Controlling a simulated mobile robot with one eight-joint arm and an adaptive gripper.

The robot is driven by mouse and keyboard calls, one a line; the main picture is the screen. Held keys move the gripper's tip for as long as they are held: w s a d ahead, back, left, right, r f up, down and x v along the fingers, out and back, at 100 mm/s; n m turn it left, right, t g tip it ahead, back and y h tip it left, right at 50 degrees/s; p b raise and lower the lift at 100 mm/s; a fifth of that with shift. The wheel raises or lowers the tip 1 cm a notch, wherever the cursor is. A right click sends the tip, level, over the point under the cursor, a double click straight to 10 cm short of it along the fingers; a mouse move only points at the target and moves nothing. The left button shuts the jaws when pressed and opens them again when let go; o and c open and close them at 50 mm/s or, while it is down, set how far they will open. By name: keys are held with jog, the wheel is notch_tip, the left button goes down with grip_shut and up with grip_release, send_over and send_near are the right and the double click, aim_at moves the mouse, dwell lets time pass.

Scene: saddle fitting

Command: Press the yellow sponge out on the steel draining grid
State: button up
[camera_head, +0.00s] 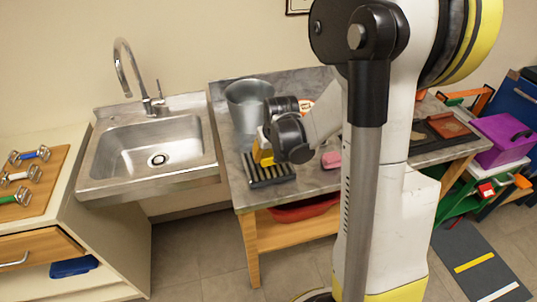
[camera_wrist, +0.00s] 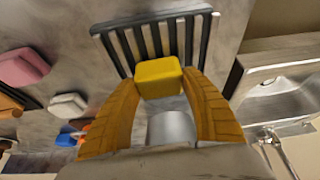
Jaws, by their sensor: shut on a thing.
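The yellow sponge (camera_wrist: 158,85) is a small block between the two ribbed orange-yellow fingers of my gripper (camera_wrist: 160,77), which is shut on it. The steel draining grid (camera_wrist: 112,45), a rack of dark parallel bars, lies beyond the sponge in the wrist view. In the head view the grid (camera_head: 268,180) lies on the grey worktop, and my gripper (camera_head: 263,156) is over its back part. The yellow of sponge and fingers is hard to tell apart there. I cannot tell whether the sponge touches the bars.
A metal bucket (camera_head: 248,105) stands behind the grid. A pink block (camera_head: 331,160) lies to its right, and a white block (camera_wrist: 68,105) shows in the wrist view. The steel sink (camera_head: 155,150) is to the left. My arm hides part of the worktop.

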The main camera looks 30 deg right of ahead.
jog(key=shift+r+p, duration=2.55)
jog(key=shift+r, duration=1)
jog(key=shift+f, duration=0.1)
